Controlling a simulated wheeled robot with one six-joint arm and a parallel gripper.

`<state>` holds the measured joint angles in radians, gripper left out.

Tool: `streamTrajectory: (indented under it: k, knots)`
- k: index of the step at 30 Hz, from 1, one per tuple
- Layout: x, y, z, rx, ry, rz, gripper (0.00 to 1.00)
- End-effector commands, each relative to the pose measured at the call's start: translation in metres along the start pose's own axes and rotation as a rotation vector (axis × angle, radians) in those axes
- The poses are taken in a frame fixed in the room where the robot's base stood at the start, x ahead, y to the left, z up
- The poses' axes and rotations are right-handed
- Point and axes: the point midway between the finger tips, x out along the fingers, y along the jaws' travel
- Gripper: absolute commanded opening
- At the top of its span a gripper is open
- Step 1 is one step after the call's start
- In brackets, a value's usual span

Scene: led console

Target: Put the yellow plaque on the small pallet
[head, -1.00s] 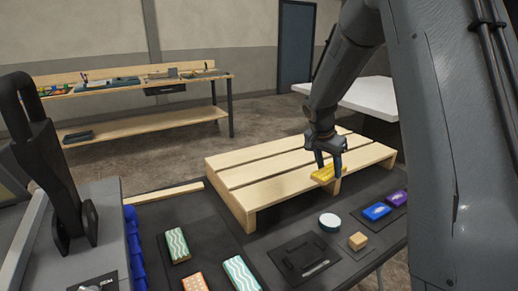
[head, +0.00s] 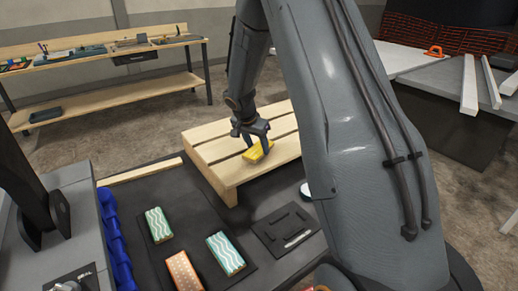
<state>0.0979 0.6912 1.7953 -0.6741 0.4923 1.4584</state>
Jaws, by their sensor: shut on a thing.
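The yellow plaque (head: 257,151) is between the fingers of my gripper (head: 254,146), which is shut on it. The plaque is tilted and shows over the front part of the small pallet (head: 217,152). I cannot tell whether it touches the slats. The pallet is pale slatted wood and stands on the dark table. My arm hides the pallet's right end.
Two green-and-white wavy blocks (head: 158,225) and an orange patterned block (head: 184,271) lie in front on a dark mat. A black tray (head: 286,229) holds a light stick. A white round thing (head: 305,190) is partly behind my arm. Blue bins (head: 115,240) line the left.

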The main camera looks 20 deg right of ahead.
Motion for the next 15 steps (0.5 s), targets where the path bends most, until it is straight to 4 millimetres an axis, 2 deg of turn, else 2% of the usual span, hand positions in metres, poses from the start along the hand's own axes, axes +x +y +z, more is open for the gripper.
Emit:
streamTrajectory:
  k: [3, 6, 15]
  knots:
    - [0.015, 0.002, 0.006, -0.001, -0.002, 0.003, 0.22]
    - [0.021, 0.002, 0.008, 0.001, 0.0, 0.002, 0.22]
    - [0.023, 0.002, 0.008, 0.003, 0.0, 0.002, 0.22]
